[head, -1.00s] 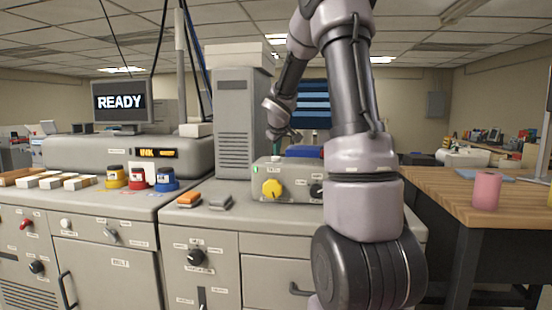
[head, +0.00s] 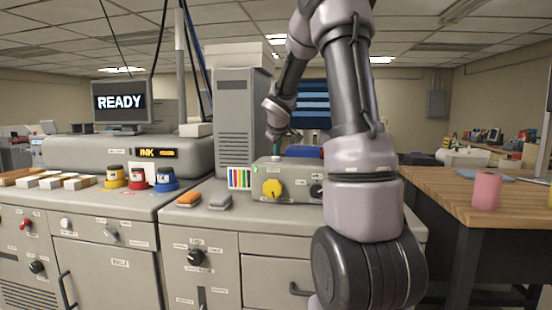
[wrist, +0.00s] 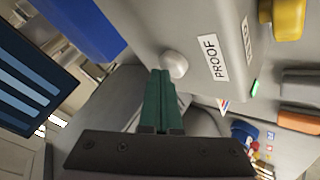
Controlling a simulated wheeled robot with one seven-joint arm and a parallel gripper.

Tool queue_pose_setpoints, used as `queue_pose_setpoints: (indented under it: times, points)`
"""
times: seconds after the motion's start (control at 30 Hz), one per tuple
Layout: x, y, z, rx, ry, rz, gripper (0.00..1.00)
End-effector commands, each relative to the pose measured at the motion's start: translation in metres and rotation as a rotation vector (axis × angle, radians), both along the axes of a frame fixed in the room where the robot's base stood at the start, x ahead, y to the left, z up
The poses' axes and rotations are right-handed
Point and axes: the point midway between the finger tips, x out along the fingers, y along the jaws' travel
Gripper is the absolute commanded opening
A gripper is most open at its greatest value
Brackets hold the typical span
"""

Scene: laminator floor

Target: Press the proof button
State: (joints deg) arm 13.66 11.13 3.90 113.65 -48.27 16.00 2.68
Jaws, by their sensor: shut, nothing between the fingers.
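The proof button is a round white knob (wrist: 174,65) on the grey control box, beside the label PROOF (wrist: 213,57) in the wrist view. My gripper (wrist: 161,73) has green fingers, shut together and empty. Their tips are right at the knob, overlapping its lower edge in the picture; I cannot tell whether they touch it. In the head view my gripper (head: 277,146) points down by the left rear of the control box (head: 290,168), and the button itself is not visible there.
A card with coloured stripes (head: 239,178) shows at the box's left side. A yellow knob (head: 272,189) is on its front. The monitor (head: 120,102) reads READY.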

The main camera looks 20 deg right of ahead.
Motion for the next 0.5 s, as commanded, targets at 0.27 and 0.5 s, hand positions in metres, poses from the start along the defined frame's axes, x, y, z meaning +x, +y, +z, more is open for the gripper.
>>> queue_pose_setpoints:
  times: [0.27, 0.5]
  points:
    - [-0.0001, 0.0001, 0.0122, 0.001, 0.000, -0.001, 0.00]
    - [-0.0001, 0.0003, 0.0127, 0.001, 0.000, 0.001, 0.00]
